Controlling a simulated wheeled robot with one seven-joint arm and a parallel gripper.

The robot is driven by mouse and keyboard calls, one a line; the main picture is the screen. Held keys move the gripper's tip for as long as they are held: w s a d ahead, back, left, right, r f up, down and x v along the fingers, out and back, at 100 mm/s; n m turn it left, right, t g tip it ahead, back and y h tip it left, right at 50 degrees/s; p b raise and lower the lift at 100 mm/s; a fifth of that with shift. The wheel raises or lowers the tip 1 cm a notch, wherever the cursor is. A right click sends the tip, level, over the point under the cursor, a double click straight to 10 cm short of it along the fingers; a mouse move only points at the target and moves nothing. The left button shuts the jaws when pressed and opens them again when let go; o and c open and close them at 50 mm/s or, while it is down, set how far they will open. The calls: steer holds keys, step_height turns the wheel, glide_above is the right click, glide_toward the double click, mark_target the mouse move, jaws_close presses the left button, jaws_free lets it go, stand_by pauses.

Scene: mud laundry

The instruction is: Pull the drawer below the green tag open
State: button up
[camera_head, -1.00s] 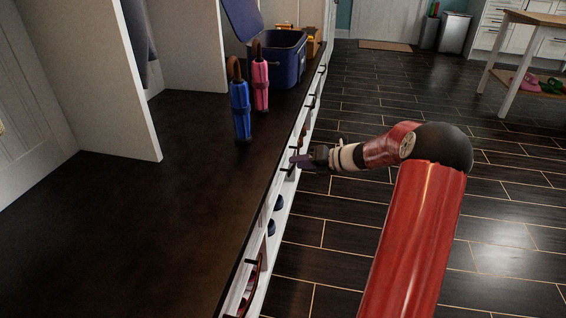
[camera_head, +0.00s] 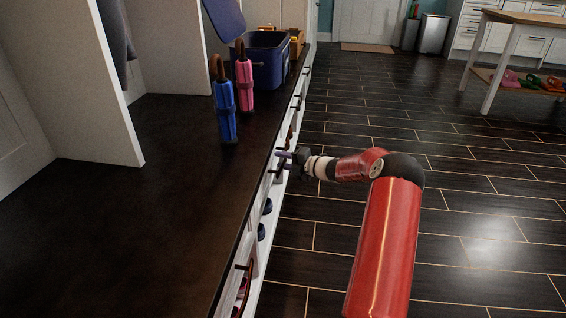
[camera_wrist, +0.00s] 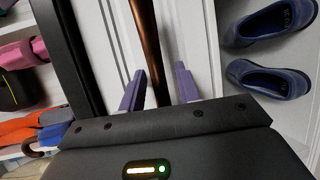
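A brown bar handle (camera_wrist: 148,40) on a white drawer front (camera_wrist: 118,35) lies between my gripper's two purple fingers in the wrist view. My gripper (camera_wrist: 159,88) is open, with gaps visible beside the bar. In the head view my gripper (camera_head: 287,156) is at the front face of the long dark-topped bench (camera_head: 150,200), beside a row of drawers with dark handles. I see no green tag in either view. I cannot tell whether the drawer front stands out from the bench.
Blue shoes (camera_wrist: 268,52) lie in an open space right of the handle in the wrist view. A blue umbrella (camera_head: 225,110), a pink umbrella (camera_head: 244,85) and a blue bin (camera_head: 270,65) stand on the bench.

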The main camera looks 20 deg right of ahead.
steer(key=shift+w, duration=0.1)
jaws_close()
stand_by(0.3)
